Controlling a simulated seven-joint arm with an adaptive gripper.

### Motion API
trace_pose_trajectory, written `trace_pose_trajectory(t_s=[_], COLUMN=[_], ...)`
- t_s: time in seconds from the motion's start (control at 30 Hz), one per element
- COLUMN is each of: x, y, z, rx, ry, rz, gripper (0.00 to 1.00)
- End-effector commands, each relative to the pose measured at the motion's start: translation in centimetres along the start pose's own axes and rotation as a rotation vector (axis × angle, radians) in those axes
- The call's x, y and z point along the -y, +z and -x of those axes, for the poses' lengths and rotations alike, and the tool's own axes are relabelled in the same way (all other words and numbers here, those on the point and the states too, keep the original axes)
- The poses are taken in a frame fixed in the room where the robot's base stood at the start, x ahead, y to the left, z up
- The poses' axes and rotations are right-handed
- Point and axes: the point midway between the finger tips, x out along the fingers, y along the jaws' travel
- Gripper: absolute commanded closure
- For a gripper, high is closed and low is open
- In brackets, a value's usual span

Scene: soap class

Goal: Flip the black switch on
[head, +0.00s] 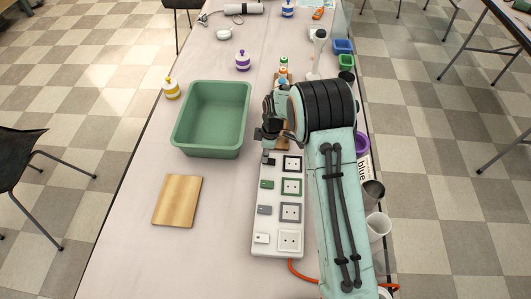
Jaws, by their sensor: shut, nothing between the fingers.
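A white power strip (275,249) lies on the table below and left of my arm. It has a column of switches beside a column of sockets. The black switch (271,161) is at the far end, level with the black-framed socket (292,164). My gripper (266,154) is shut and empty, pointing down at the black switch's left edge. I cannot tell whether its tips touch the switch. The gripper partly covers the strip's far end. The switch's tilt is too small to read.
Nearer on the strip are the green switch (266,184), grey switch (264,210) and white switch (262,238). A green tub (204,150) stands left of my gripper, and a wooden board (177,201) lies left of the strip. Cups (378,226) stand along the right edge.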

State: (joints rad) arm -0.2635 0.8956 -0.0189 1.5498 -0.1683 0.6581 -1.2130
Motion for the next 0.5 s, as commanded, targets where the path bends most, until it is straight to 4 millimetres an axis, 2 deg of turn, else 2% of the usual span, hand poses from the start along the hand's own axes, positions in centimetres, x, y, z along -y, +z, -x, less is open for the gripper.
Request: trace_pose_trajectory(t_s=[0.07,0.5], x=[0.05,0.08], y=[-0.12,0.47], z=[-0.62,-0.38], rx=[0.001,0.003], ry=[-0.002,-0.003], rz=[0.001,-0.002], gripper=[1.00,1.00])
